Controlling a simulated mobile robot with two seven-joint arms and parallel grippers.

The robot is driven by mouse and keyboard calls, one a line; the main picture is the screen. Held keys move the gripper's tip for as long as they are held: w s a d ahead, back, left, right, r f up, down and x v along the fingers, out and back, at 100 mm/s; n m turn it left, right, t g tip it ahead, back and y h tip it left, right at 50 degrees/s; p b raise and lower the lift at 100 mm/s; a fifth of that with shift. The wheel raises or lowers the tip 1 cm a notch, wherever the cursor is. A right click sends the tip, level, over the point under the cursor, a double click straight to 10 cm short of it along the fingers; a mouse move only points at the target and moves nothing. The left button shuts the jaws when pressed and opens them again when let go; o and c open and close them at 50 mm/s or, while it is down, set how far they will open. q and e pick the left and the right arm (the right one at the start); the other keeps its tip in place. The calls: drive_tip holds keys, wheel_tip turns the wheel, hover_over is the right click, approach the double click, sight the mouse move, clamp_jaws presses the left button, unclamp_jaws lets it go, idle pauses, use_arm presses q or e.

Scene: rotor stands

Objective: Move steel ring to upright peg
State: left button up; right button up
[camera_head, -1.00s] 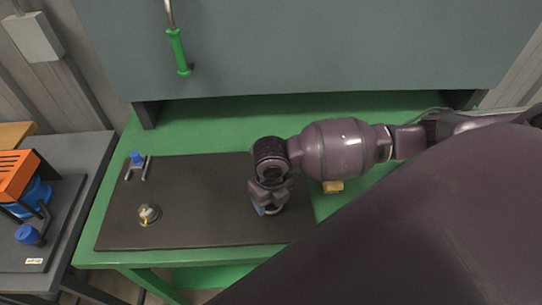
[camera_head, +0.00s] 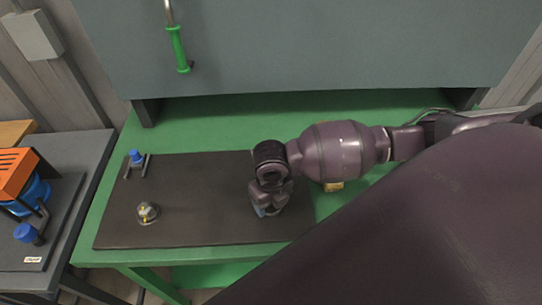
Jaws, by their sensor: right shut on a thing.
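My right gripper (camera_head: 267,211) is low over the right part of the dark mat (camera_head: 205,232), pointing down. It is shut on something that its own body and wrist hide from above. A small pale blue-grey patch shows at its fingers, but I cannot tell whether it is part of the gripper or of the held thing. A small round metallic piece (camera_head: 147,212) with a yellow mark stands at the mat's left, well apart from the gripper. I cannot make out a separate steel ring or an upright peg. My left gripper is not in view.
A blue-topped piece with a grey fork (camera_head: 137,158) stands at the mat's back left. A small yellow block (camera_head: 333,186) lies partly behind my arm. The green bench (camera_head: 200,137) has a grey panel behind. An orange and blue machine (camera_head: 20,185) stands left. The mat's middle is clear.

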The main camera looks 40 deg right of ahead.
drive_tip(key=shift+f, duration=0.1)
idle(0.3)
drive_tip(key=o, duration=1.1)
drive_tip(key=shift+r+p, duration=0.65)
drive_tip(key=shift+r, duration=3.85)
